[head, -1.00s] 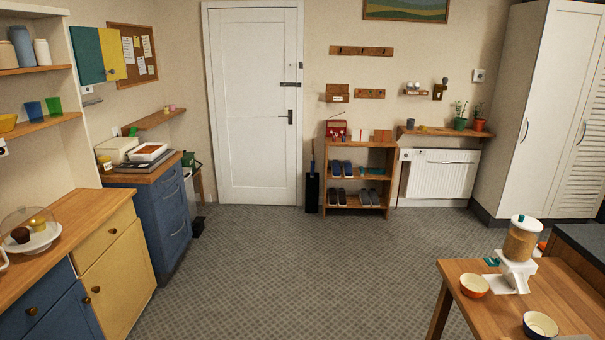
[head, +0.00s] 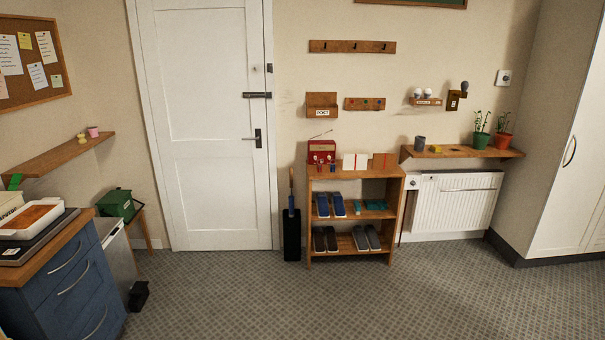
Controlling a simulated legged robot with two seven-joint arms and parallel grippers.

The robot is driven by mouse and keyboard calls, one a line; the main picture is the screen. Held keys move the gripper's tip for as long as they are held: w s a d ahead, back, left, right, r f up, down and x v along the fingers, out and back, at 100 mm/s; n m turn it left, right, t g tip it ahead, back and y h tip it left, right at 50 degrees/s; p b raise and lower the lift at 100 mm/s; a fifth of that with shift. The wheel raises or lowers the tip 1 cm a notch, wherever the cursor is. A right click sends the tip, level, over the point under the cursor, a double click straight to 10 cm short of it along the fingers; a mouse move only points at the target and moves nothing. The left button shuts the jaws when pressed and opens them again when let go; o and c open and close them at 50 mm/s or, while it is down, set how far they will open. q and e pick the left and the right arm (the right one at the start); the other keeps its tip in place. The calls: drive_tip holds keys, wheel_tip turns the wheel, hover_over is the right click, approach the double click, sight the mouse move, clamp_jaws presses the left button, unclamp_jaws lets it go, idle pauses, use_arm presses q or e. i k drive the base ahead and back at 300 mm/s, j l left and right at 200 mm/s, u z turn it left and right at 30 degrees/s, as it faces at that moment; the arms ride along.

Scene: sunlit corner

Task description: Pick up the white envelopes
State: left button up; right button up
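Two small white upright pieces (head: 355,162) stand on top of the wooden shoe rack (head: 354,172), between a red radio-like box (head: 321,152) and a brownish-orange piece (head: 381,160). They may be the white envelopes, but they are too small to tell. A wooden wall box (head: 322,105) with a white label hangs above the rack; no envelope shows clearly in it. Neither of my grippers is in view.
Grey patterned floor (head: 300,300) is clear up to the rack. A blue drawer cabinet (head: 75,290) stands at the left. A black upright object (head: 291,235) stands between the door (head: 208,130) and rack. A radiator (head: 452,207) and tall white cupboard (head: 575,150) are at the right.

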sight(350, 161)
drive_tip(key=i+z, duration=0.1)
drive_tip(key=i, duration=0.6)
drive_tip(key=i+z, duration=0.1)
drive_tip(key=i, duration=0.55)
drive_tip(key=i+j+z, duration=0.1)
drive_tip(key=i, duration=0.55)
drive_tip(key=i+j+z, duration=0.1)
drive_tip(key=i+j, duration=0.15)
drive_tip(key=i, duration=0.45)
